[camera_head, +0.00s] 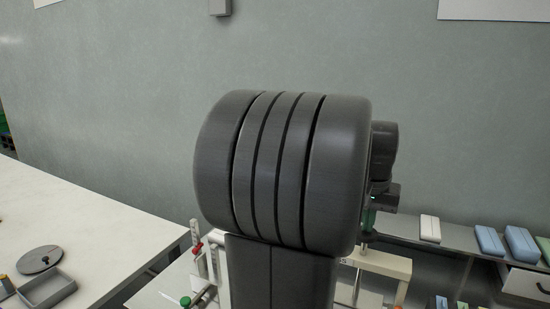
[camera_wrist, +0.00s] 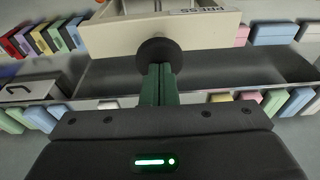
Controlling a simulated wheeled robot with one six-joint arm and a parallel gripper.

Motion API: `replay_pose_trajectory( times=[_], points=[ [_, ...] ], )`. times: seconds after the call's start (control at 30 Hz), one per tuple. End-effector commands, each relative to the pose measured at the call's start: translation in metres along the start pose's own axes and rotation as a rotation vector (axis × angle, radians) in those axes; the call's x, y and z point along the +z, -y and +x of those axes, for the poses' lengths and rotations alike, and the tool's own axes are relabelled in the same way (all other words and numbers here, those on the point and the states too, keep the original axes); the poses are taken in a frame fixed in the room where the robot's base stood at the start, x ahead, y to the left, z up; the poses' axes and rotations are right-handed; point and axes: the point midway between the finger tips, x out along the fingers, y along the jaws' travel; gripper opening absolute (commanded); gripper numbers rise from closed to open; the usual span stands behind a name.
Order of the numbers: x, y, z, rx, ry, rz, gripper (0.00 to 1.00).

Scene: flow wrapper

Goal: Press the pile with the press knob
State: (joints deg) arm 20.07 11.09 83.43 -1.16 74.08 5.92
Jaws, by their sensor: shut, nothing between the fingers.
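My gripper (camera_wrist: 159,80) shows in the wrist view with its two green fingers together and nothing between them. A round black knob (camera_wrist: 157,50) is directly at the fingertips, and they overlap its lower edge; I cannot tell whether they touch it. Behind it is the cream body of the press (camera_wrist: 110,38), with a label that seems to read PRESS. In the head view, my large dark arm link hides most of the press, but part of its cream frame (camera_head: 384,263) shows at the lower right. The pile is not visible in either view.
A grey shelf (camera_head: 447,237) along the wall holds a white box (camera_head: 430,229) and several blue boxes (camera_head: 489,241). In the wrist view, colored boxes line both sides. A white table (camera_head: 90,225) at left holds a grey tray (camera_head: 47,289) and a round lid (camera_head: 39,260).

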Motion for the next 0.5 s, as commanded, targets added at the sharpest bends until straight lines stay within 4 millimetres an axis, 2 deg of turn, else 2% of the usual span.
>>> replay_pose_trajectory(
  times=[0.5],
  points=[
    [-0.010,0.000,-0.052,0.000,0.003,0.000,0.00]
  ],
)
